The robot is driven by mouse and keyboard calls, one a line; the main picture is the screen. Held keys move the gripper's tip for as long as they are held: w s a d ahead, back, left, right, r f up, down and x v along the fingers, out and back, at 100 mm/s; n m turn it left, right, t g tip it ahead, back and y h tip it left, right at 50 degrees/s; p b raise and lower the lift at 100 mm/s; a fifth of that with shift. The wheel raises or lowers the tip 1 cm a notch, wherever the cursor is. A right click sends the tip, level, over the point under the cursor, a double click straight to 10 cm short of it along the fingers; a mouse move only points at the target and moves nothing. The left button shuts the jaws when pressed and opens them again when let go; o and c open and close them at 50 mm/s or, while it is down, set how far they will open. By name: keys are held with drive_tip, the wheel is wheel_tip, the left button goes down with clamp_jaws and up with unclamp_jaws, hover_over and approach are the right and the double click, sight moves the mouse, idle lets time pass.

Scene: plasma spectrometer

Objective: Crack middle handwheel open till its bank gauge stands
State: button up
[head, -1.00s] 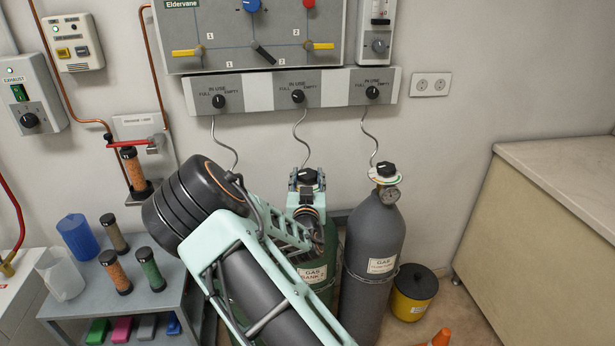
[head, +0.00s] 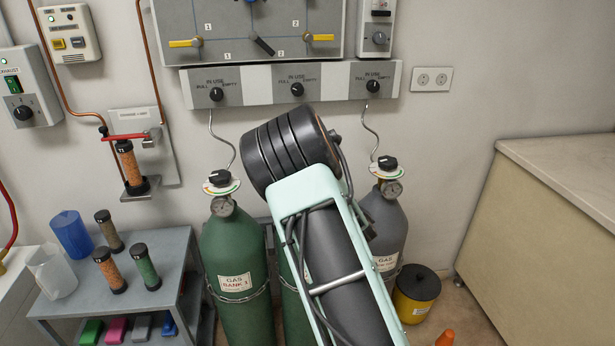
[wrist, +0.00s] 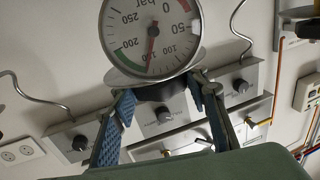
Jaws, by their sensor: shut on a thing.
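My gripper (wrist: 163,92) shows in the wrist view with its blue-padded fingers on either side of a dark handwheel (wrist: 165,90), shut on it. The handwheel is mostly hidden behind the round bank gauge (wrist: 135,30). The gauge's dial appears upside down, and its needle points down in the picture, close to the 150 mark. In the head view my arm covers the middle green cylinder (head: 288,300), its top and my gripper. The left green cylinder (head: 235,255) and the right grey cylinder (head: 388,225) each have a black handwheel and a gauge on top.
A wall panel (head: 245,85) with three black selector knobs is above the cylinders; it also shows in the wrist view. Coiled pipes run down from it. A shelf cart (head: 190,262) stands left, a yellow bin (head: 415,295) right. A counter (head: 560,170) is at far right.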

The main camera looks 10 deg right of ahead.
drive_tip(key=shift+d+n+g+y+b, duration=0.15)
drive_tip(key=shift+n+g+y+b, duration=0.15)
drive_tip(key=shift+n+y+b, duration=0.55)
drive_tip(key=shift+r+y, duration=0.1)
drive_tip(key=shift+y, duration=0.35)
drive_tip(key=o, duration=1.2)
drive_tip(key=v, duration=1.2)
drive_tip(key=shift+r, duration=0.1)
